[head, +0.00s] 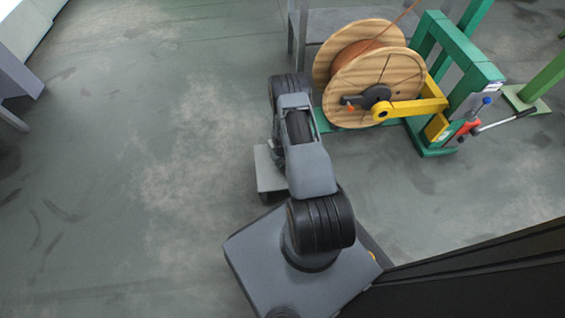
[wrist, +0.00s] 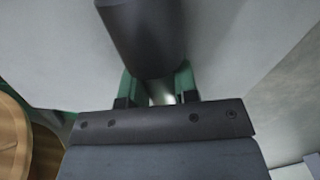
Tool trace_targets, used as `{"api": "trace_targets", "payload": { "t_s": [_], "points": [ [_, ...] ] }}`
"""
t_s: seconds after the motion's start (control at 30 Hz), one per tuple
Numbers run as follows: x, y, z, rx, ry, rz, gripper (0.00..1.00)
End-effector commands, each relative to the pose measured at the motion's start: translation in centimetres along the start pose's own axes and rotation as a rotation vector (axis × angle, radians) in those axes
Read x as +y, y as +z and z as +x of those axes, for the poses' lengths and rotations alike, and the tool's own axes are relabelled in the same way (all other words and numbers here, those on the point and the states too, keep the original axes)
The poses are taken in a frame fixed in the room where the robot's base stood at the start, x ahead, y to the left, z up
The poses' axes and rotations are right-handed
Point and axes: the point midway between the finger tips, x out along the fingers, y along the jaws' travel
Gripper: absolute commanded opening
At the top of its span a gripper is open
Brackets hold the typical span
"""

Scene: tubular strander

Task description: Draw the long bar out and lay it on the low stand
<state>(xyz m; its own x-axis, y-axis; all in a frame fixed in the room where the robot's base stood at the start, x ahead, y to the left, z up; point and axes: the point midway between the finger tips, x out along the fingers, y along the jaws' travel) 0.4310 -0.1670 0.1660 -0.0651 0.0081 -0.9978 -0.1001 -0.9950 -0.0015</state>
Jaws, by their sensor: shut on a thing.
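My gripper (wrist: 157,92) shows in the wrist view, its fingers on either side of the near end of a dark round bar (wrist: 145,35). I take this to be the long bar; it runs up out of the picture. My gripper is shut on it, though the contact is partly hidden. In the head view my arm hides the gripper and the bar. A low grey block (head: 267,170) shows beside my arm, partly covered by it. It may be the low stand, but I cannot tell for sure.
A wooden spool (head: 375,85) with copper-coloured wire stands right of my arm, in a green frame (head: 455,45) with a yellow arm (head: 415,106). A grey table (head: 345,20) stands behind the spool. A dark panel edge crosses the lower right.

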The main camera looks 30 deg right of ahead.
Motion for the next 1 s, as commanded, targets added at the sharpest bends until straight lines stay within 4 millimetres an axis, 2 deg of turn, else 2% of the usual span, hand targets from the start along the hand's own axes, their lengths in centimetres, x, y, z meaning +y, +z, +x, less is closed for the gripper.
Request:
{"api": "trace_targets", "payload": {
  "t_s": [0.1, 0.13, 0.4, 0.63, 0.73, 0.87, 1.0],
  "points": [
    [0.0, -0.1, -0.1, 0.001, 0.0, 0.0, 0.0],
    [0.0, -0.1, -0.1, 0.001, 0.0, 0.0, 0.31],
    [0.0, 0.0, -0.1, 0.001, 0.0, 0.0, 0.57],
    [0.0, 0.0, 0.0, -0.001, 0.0, 0.0, 0.58],
    [0.0, 0.0, -0.6, 0.0, 0.0, 0.0, 0.58],
    [0.0, 0.0, -2.5, 0.001, 0.0, 0.0, 0.58],
    [0.0, -0.1, -5.5, 0.002, 0.001, -0.001, 0.58]
  ]
}}
